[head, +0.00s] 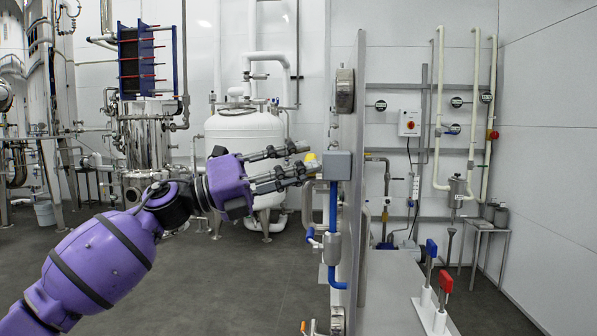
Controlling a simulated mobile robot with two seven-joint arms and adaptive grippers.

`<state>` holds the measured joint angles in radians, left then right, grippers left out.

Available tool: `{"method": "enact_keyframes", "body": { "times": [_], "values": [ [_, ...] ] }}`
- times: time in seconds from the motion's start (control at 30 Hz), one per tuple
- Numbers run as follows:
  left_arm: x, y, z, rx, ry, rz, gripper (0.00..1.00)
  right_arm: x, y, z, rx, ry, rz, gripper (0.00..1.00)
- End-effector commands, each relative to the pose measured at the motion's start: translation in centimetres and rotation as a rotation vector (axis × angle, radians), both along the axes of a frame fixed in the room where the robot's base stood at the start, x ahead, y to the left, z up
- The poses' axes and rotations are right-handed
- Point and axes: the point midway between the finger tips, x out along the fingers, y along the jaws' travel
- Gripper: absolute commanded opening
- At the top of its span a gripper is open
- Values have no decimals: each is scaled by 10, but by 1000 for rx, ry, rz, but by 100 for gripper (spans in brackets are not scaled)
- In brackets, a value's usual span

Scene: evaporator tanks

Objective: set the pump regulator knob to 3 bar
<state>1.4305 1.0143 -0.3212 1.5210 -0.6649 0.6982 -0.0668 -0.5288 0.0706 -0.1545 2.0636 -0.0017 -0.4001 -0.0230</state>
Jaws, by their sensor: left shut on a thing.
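The regulator is a grey box (337,166) on the edge of an upright grey panel (355,220), right of the picture's middle. My right gripper is not in view.
Blue pipes (333,215) and a grey fitting (332,247) run below the regulator. A white tank (244,145) stands behind my left gripper. Blue and red levers (446,281) stand at the lower right. The grey floor (225,285) is clear at the lower middle.

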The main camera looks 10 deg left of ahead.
Motion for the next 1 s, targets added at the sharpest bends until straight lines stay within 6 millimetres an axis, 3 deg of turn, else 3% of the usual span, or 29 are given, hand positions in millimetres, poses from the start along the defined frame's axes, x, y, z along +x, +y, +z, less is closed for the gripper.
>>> {"method": "enact_keyframes", "body": {
  "times": [0.1, 0.37, 0.4, 0.5, 0.83, 1.0],
  "values": [
    [3, 0, -7, -2, -61, 2, 3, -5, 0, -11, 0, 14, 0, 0],
    [3, 1, -5, 2, -78, 4, 3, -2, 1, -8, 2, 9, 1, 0],
    [3, 1, -5, 3, -78, 5, 30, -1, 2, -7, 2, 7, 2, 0],
    [3, 1, -5, 3, -77, 4, 42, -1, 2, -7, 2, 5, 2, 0],
    [2, 2, -3, 0, -79, 2, 42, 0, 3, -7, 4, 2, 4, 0],
    [-3, 21, -9, 2, -78, 6, 42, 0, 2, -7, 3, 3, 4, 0]
  ]
}}
